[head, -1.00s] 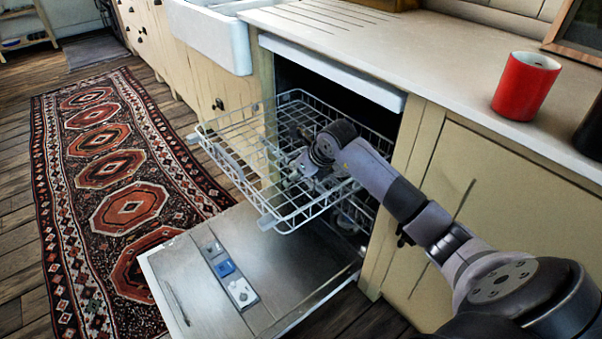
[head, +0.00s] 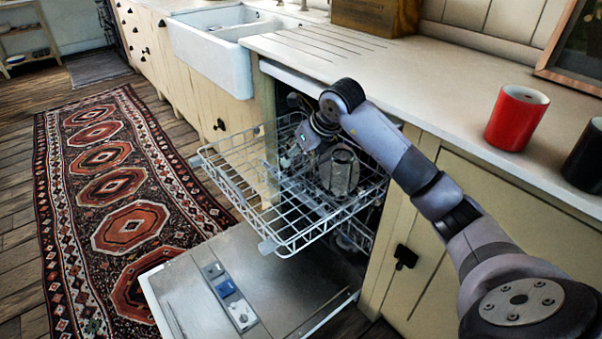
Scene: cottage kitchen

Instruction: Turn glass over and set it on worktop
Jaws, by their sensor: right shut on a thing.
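The glass (head: 339,172) is a clear, patterned tumbler over the dishwasher's pulled-out upper rack (head: 265,222). My right gripper (head: 318,158) is at the glass and shut on it; its fingers are small and partly hidden by the wrist and the glass. The glass looks roughly upright in the picture, but I cannot tell which end is its mouth. The worktop (head: 420,85) runs above the dishwasher and is bare near the drainer grooves. My left gripper is not in view.
A red mug (head: 516,118) and a black mug (head: 584,158) stand on the worktop at right. A wooden box (head: 375,14) stands at the back. The open dishwasher door (head: 270,290) lies low in front. The white sink (head: 215,50) is at left.

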